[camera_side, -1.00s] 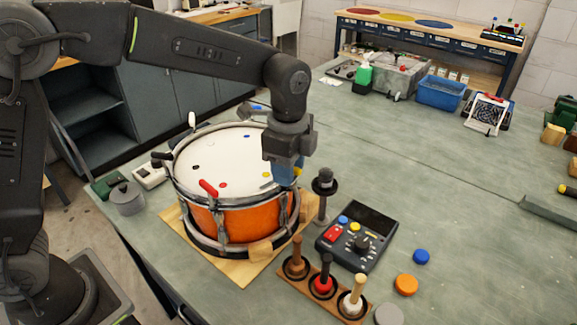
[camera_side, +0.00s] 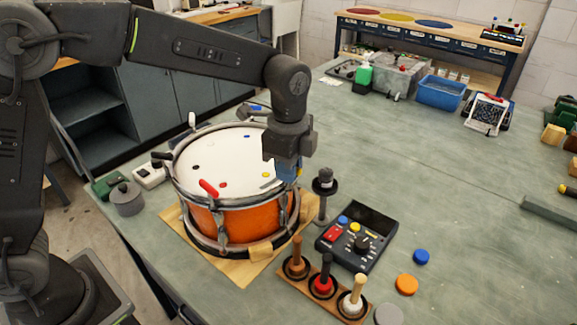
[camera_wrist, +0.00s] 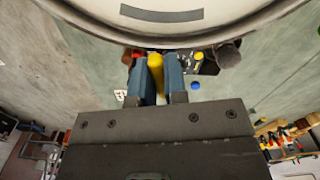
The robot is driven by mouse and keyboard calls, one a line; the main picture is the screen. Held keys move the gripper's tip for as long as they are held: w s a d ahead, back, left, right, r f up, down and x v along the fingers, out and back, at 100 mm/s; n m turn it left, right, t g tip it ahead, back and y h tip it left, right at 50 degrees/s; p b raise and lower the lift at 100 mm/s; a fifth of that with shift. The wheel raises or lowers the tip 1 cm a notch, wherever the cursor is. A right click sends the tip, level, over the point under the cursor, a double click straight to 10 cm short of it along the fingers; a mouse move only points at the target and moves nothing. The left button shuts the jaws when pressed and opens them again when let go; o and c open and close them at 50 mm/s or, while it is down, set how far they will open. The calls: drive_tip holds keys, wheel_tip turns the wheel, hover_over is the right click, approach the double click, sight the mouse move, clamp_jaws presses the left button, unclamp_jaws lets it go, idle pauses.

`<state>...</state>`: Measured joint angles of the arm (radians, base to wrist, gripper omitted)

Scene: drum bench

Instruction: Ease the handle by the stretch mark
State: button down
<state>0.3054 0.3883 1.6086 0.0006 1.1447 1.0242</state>
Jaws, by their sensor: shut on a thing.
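An orange drum (camera_side: 235,220) with a white head and metal rim stands on a wooden board. My gripper (camera_side: 287,178) is at the drum's right rim. In the wrist view, its two blue fingers (camera_wrist: 156,80) are shut on a yellow handle (camera_wrist: 155,64), one finger on each side. The handle's lower part is hidden by the fingers and gripper body. A dark grey curved mark (camera_wrist: 162,14) lies on the white head near the rim in the wrist view. A short greyish mark (camera_side: 269,183) shows beside my gripper in the side view.
A black stand (camera_side: 323,190) is close right of my gripper. A control box (camera_side: 357,236) with buttons and a knob is nearby. A wooden rack (camera_side: 322,294) with several upright pegs stands in front. The bench behind is largely clear.

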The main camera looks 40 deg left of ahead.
drive_tip(key=n, duration=0.4)
drive_tip(key=shift+n, duration=2.2)
drive_tip(key=c, duration=1.2)
unclamp_jaws()
drive_tip(key=shift+o, duration=0.2)
wheel_tip(320, 180, up, 14)
drive_tip(key=shift+f, duration=0.1)
